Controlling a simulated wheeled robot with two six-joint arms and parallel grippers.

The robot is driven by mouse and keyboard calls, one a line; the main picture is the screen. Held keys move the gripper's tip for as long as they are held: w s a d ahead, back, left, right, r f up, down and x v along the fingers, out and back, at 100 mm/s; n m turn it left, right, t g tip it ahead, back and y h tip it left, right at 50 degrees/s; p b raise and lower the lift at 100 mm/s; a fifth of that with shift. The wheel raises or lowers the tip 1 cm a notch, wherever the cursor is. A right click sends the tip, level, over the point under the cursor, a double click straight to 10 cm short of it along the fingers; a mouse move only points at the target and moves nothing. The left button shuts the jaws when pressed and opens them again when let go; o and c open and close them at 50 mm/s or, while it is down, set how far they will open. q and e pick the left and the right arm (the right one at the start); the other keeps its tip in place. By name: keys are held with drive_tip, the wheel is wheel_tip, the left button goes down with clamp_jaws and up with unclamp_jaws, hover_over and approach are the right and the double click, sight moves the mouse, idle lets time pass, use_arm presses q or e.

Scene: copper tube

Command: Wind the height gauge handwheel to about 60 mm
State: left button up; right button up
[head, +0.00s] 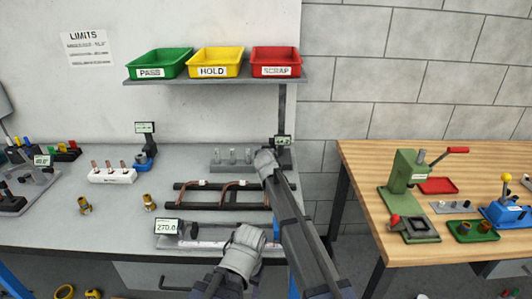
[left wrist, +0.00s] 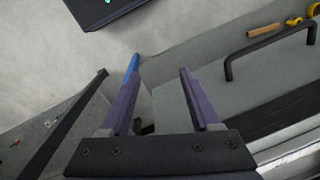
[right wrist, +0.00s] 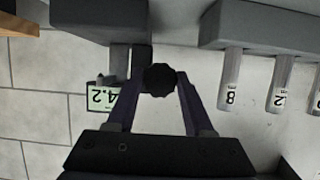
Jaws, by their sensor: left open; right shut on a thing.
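The height gauge (head: 283,141) stands at the back right of the grey bench, with a dark column and a small display. In the right wrist view its display (right wrist: 101,98) is upside down and partly covered by a finger; I can read only "4.2". The handwheel (right wrist: 160,79) is a black lobed knob between the fingertips of my right gripper (right wrist: 158,84), which is shut on it. In the head view my right gripper (head: 268,158) hides the handwheel. My left gripper (left wrist: 158,70) is open and empty over the bench's front; it also shows in the head view (head: 247,236).
A grey block with several numbered pins (head: 232,157) stands left of the gauge. A black rack with copper tubes (head: 222,193) and a device reading 270.0 (head: 167,227) lie nearer. A shelf (head: 215,80) with green, yellow and red trays hangs above. A wooden bench (head: 360,160) stands right.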

clamp_jaws()
drive_tip(key=shift+d+f+m+y, duration=0.15)
drive_tip(key=shift+m+y, duration=0.45)
drive_tip(key=shift+m, duration=0.3)
drive_tip(key=shift+m+y+b, duration=0.6)
drive_tip(key=shift+m+y, duration=0.1)
drive_tip(key=shift+m, duration=0.2)
drive_tip(key=m+y+b, duration=0.1)
drive_tip(key=m+b, duration=0.1)
drive_tip(key=m, duration=0.1)
drive_tip(key=shift+f+t+y, duration=0.1)
drive_tip(key=shift+t+y, duration=0.3)
drive_tip(key=shift+m+t+y+b, duration=0.3)
drive_tip(key=shift+m+y+b, duration=0.2)
drive_tip(key=shift+m+b, duration=0.45)
drive_tip(key=shift+m, duration=0.25)
